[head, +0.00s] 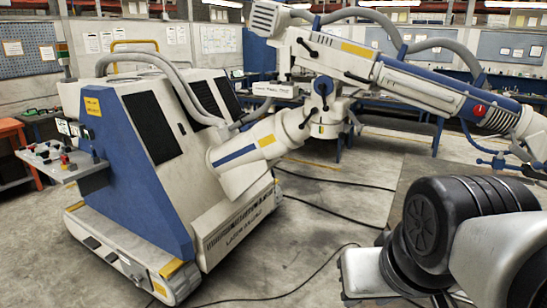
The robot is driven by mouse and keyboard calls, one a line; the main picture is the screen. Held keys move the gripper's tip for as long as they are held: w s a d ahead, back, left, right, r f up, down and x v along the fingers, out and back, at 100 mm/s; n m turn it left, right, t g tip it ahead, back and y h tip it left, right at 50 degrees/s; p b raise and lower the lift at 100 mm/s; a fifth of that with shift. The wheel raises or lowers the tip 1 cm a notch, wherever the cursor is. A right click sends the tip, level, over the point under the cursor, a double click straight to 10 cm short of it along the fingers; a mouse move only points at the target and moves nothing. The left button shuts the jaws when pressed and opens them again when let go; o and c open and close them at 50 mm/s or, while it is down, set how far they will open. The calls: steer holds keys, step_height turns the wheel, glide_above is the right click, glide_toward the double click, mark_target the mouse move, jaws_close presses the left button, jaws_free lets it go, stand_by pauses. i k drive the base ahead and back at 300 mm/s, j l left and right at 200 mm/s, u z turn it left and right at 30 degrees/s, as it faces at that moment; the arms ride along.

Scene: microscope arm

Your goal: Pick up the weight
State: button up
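I cannot pick out a weight in the head view. A large white and blue microscope stand (135,165) stands on a low base at the left. Its jointed microscope arm (390,80) reaches right across the top of the picture, with a red knob (479,110) near its right end. White and black links of my own arm fill the lower right corner. My gripper is not visible, so its state and anything in it are hidden.
A small side shelf (55,165) with knobs juts from the stand's left. An orange-framed bench (18,150) stands at the left edge. Blue workbenches (400,100) line the back. Black cables (335,205) lie across the concrete floor. The floor between stand and my arm is otherwise open.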

mark_target(275, 81)
steer(key=i+j, duration=0.15)
steer(key=j, duration=0.2)
steer(key=i+j+z, duration=0.15)
steer(key=j, duration=0.2)
steer(key=i+j, duration=0.1)
steer(key=j, duration=0.25)
steer(key=i+j+z, duration=0.15)
steer(key=i+j, duration=0.25)
steer(key=i+j+z, duration=0.15)
steer(key=i+j, duration=0.2)
steer(key=j, duration=0.25)
